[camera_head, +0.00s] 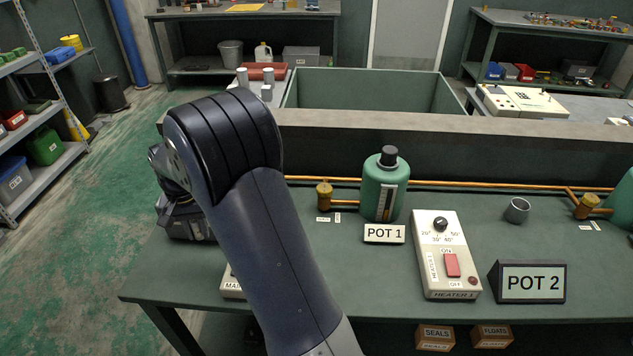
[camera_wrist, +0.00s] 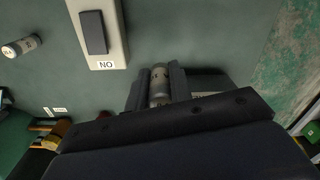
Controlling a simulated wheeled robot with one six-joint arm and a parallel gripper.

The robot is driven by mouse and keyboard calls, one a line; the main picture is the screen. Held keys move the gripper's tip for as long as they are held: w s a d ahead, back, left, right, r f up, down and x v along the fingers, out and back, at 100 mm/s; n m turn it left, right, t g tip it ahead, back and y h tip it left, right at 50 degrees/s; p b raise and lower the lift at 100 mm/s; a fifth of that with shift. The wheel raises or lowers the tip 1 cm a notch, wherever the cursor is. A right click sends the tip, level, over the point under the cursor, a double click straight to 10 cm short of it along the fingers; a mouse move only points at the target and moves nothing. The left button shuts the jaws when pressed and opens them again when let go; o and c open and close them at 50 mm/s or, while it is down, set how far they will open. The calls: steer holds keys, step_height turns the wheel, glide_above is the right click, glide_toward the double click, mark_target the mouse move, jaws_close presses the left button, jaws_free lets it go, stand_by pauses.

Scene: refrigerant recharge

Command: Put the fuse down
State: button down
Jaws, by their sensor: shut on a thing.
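In the wrist view, the fuse (camera_wrist: 160,76) is a small grey cylinder with a pale band. My gripper (camera_wrist: 161,88) is shut on it, one dark finger on each side. The green worktop lies below. I cannot tell whether the fuse touches it. A second similar cylinder (camera_wrist: 21,46) with dark lettering lies on the worktop at the upper left. In the head view, my arm hides the fuse and the fingers; the dark wrist end shows at the bench's left end.
A pale switch box (camera_wrist: 105,30) marked ON is near the gripper.

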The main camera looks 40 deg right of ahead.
mark_target(210, 263)
steer(key=shift+f+p, duration=0.55)
steer(key=shift+f, duration=4.4)
steer(key=shift+f, duration=0.2)
steer(key=c, duration=1.3)
jaws_free()
steer(key=shift+r, duration=0.2)
step_height(210, 263, up, 12)
steer(key=shift+r+b, duration=0.1)
steer(key=shift+b, duration=0.25)
